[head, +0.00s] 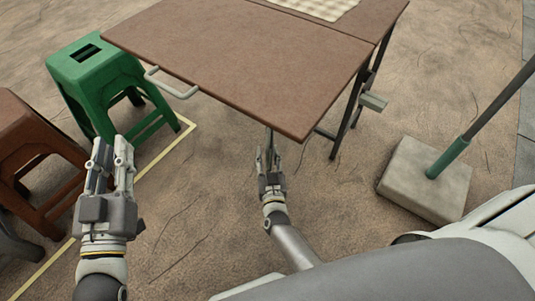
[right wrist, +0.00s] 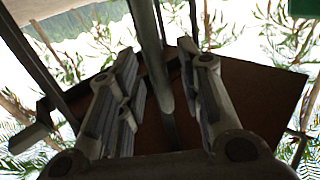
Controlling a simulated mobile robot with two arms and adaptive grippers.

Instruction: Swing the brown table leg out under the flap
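The table's brown flap (head: 240,60) stands out level toward me, with a pale handle (head: 172,84) on its left edge. Dark table legs (head: 347,118) show below its right side. My right gripper (head: 265,150) is at the flap's near edge, its fingertips partly hidden beneath it. In the right wrist view its fingers (right wrist: 160,75) are apart, with a slim grey-brown bar (right wrist: 149,40) between them; I cannot tell whether they touch it or whether it is the swinging leg. A brown panel (right wrist: 245,95) lies behind. My left gripper (head: 111,150) is open and empty, left of the flap.
A green stool (head: 95,75) stands left of the flap, and a brown stool (head: 25,140) is nearer at far left. A pole in a pale block base (head: 425,180) stands at right. A grey bracket (head: 373,101) juts from the table frame. Ground between the grippers is clear.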

